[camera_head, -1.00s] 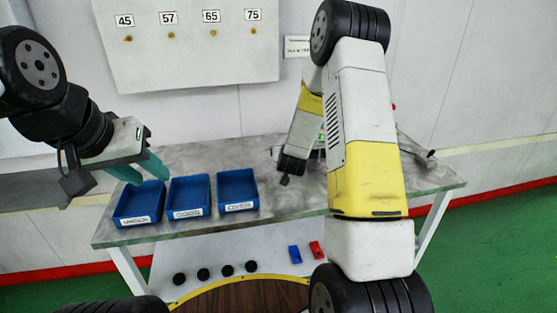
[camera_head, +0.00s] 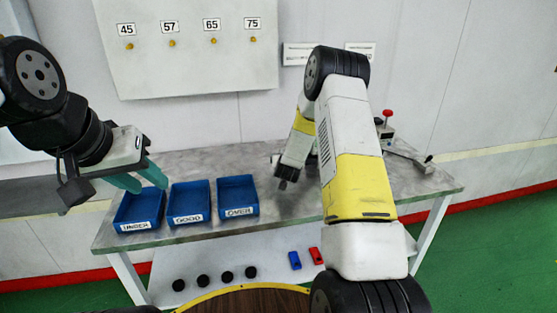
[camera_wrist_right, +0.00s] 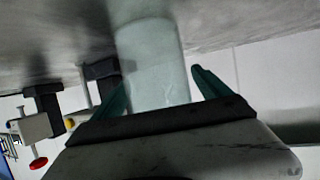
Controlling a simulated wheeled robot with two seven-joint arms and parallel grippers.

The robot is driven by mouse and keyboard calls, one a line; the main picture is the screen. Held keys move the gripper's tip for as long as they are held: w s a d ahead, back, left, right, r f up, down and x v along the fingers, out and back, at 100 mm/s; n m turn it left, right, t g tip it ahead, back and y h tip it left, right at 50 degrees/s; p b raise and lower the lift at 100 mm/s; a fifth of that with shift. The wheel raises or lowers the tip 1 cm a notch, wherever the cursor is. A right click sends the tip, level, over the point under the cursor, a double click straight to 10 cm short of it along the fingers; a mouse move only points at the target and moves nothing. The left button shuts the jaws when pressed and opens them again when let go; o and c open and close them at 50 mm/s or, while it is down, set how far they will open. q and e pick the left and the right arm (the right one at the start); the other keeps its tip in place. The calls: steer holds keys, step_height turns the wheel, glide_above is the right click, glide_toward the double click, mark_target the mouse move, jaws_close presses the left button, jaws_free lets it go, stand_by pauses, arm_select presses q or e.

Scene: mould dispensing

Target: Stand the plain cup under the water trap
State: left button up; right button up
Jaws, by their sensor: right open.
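In the right wrist view, a plain pale translucent cup (camera_wrist_right: 160,60) stands between the two green fingers of my right gripper (camera_wrist_right: 160,82). The fingers are apart, with the cup between them; a gap shows on the right side. The cup's far end meets the grey table surface. In the head view the cup and my right fingers are hidden or too small to tell behind my right arm. My left gripper (camera_head: 143,181) has its green fingers apart and empty above the left blue tray. I cannot make out the water trap for sure.
Blue trays labelled UNDER (camera_head: 138,225), GOOD (camera_head: 188,218) and OVER (camera_head: 239,211) stand along the table's (camera_head: 285,208) left front. A device with a red knob (camera_head: 387,114) stands at the back right. Dark blocks (camera_wrist_right: 45,103) show beside the cup in the wrist view.

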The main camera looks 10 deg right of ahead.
steer(key=shift+c, duration=0.2)
steer(key=shift+r, duration=0.1)
steer(key=c, duration=1.5)
